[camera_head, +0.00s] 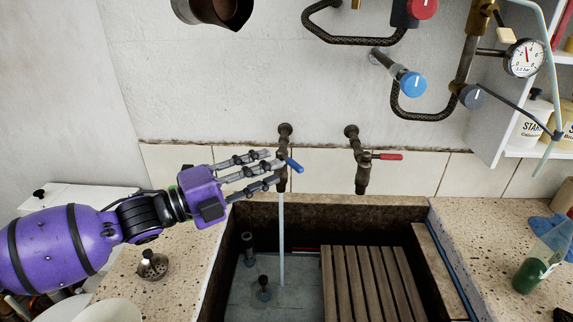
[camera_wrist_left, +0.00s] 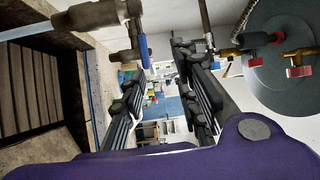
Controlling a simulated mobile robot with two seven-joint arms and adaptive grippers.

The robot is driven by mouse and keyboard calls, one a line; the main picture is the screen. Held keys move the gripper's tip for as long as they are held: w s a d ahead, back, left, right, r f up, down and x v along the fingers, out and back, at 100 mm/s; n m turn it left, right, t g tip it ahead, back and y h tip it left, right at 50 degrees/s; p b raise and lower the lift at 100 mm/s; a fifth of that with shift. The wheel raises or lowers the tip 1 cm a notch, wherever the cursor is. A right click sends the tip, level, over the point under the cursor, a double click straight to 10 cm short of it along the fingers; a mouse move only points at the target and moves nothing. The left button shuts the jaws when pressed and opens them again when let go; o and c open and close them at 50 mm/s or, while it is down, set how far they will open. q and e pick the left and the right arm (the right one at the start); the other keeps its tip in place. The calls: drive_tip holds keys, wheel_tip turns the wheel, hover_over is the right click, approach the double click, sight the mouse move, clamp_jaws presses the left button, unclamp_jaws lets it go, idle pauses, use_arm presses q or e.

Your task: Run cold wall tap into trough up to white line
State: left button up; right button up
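The cold wall tap (camera_head: 283,150) has a blue lever (camera_head: 294,165), which also shows in the left wrist view (camera_wrist_left: 144,47). A thin stream of water (camera_head: 281,235) runs from its spout down into the stone trough (camera_head: 340,214). My left gripper (camera_head: 275,167) is purple and grey, with its fingers stretched out at the tap beside the blue lever. In the left wrist view its fingers (camera_wrist_left: 160,68) stand apart with nothing between them. Whether a finger touches the lever I cannot tell. I cannot make out a white line. My right gripper is not in view.
A second tap (camera_head: 361,165) with a red lever stands to the right. A slatted wooden rack (camera_head: 370,285) fills the trough's right part. An upright plug-like piece (camera_head: 264,288) stands on its floor. A green bottle (camera_head: 530,272) is on the right counter. Pipes and a gauge (camera_head: 524,58) hang above.

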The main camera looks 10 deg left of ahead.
sight(292, 167)
use_arm(q)
drive_tip(key=shift+m+y, duration=0.3)
drive_tip(key=shift+y, duration=0.4)
drive_tip(key=shift+w+a+f+x, duration=0.1)
drive_tip(key=shift+f+x, duration=0.15)
drive_tip(key=shift+x, duration=1.15)
drive_tip(key=shift+w+a+f+x, duration=0.1)
drive_tip(key=shift+f+x, duration=0.15)
drive_tip(key=shift+x, duration=1.1)
drive_tip(key=shift+w+a+f+x, duration=0.1)
drive_tip(key=shift+f+x, duration=0.15)
drive_tip(key=shift+x, duration=1.15)
drive_tip(key=shift+s, duration=0.1)
drive_tip(key=shift+c, duration=0.4)
clamp_jaws()
